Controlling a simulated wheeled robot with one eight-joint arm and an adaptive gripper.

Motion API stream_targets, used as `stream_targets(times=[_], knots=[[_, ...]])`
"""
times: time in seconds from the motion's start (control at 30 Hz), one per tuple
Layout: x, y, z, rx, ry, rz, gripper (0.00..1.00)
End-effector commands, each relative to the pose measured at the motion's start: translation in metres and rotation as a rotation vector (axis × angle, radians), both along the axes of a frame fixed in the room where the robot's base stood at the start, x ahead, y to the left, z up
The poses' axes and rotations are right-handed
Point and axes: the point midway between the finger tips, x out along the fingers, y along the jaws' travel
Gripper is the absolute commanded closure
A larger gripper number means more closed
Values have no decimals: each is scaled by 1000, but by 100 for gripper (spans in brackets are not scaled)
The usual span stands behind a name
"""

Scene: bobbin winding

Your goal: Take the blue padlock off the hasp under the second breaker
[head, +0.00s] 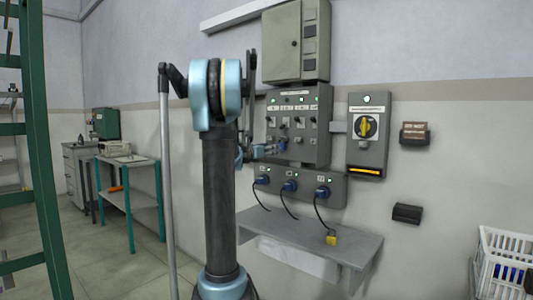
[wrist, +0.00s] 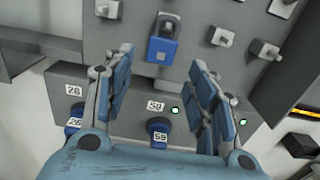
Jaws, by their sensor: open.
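The blue padlock (wrist: 162,49) hangs by its grey shackle on the breaker panel (wrist: 130,32) in the wrist view. In the head view it is a small blue patch (head: 281,146) below the breaker row, under what looks like the second breaker. My gripper (wrist: 161,62) is open and empty. Its two fingers stand left and right of the padlock's lower part, with a gap on each side and no visible contact. In the head view my gripper (head: 262,151) is close in front of the panel, partly hidden by my arm. The hasp is mostly hidden behind the shackle.
Grey knobs (wrist: 219,36) sit beside the padlock. Below, a socket box (head: 300,186) carries blue plugs with hanging cables. A shelf (head: 330,248) juts out underneath, with a yellow tag (head: 331,239) by its edge. A yellow-handled switch box (head: 367,130) is to the right.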

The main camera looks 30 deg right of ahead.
Motion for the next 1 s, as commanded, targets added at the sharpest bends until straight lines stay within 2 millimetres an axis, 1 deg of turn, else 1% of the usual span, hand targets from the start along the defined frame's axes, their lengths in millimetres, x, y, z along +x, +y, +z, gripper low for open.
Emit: stream_targets(times=[0.03, 0.4, 0.6, 0.8, 1.0], knots=[[2, -6, 0, 0, 0, -1, 48], [17, -41, 0, 2, -1, -1, 48], [24, -56, 0, 2, -1, 1, 48], [27, -65, 0, 2, -2, 0, 48], [28, -66, 0, 2, -2, 1, 48]])
